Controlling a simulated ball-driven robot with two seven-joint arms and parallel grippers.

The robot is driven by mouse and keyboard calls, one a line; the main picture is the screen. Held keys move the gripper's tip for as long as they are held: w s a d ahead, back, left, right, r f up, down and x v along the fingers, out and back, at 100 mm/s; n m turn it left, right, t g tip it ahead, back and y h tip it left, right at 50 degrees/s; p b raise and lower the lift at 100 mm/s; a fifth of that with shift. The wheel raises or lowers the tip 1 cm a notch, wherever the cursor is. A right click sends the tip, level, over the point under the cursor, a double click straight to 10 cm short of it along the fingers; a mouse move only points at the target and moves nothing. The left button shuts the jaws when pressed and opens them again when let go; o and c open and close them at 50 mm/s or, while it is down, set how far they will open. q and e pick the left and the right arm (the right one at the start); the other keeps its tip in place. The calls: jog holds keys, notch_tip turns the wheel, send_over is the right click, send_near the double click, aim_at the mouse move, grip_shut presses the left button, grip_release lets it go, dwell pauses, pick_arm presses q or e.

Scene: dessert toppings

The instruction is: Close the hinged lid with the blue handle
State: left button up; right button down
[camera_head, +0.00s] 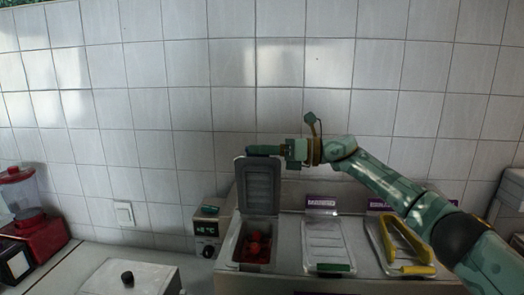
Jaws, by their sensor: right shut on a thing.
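The hinged lid (259,187) stands open, about upright, at the back of the left container (234,240). Several red round toppings lie in that container. My right gripper (262,151) is at the lid's top edge, its arm coming in from the right, and is shut on the lid there. No blue handle can be made out; the gripper covers the top edge where it may be. My left gripper is not in view.
To the right are two closed clear lids, one with a green handle (328,267) and one with a yellow handle (418,270). A temperature display (207,228) stands left of the open container. A red appliance (40,233) is at far left.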

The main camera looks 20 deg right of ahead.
jog(key=s+a+f+n+b, duration=0.3)
jog(key=s+b, duration=0.3)
jog(key=s, duration=0.3)
jog(key=shift+a+f+n, duration=0.4)
jog(key=shift+a+n, duration=0.05)
jog(key=shift+n, duration=0.45)
jog(key=shift+s, duration=0.1)
jog(key=c, duration=1.5)
grip_release()
jog(key=shift+o, duration=0.2)
jog(key=b+v, duration=0.4)
jog(key=v, duration=1.2)
jog(key=shift+d, duration=0.2)
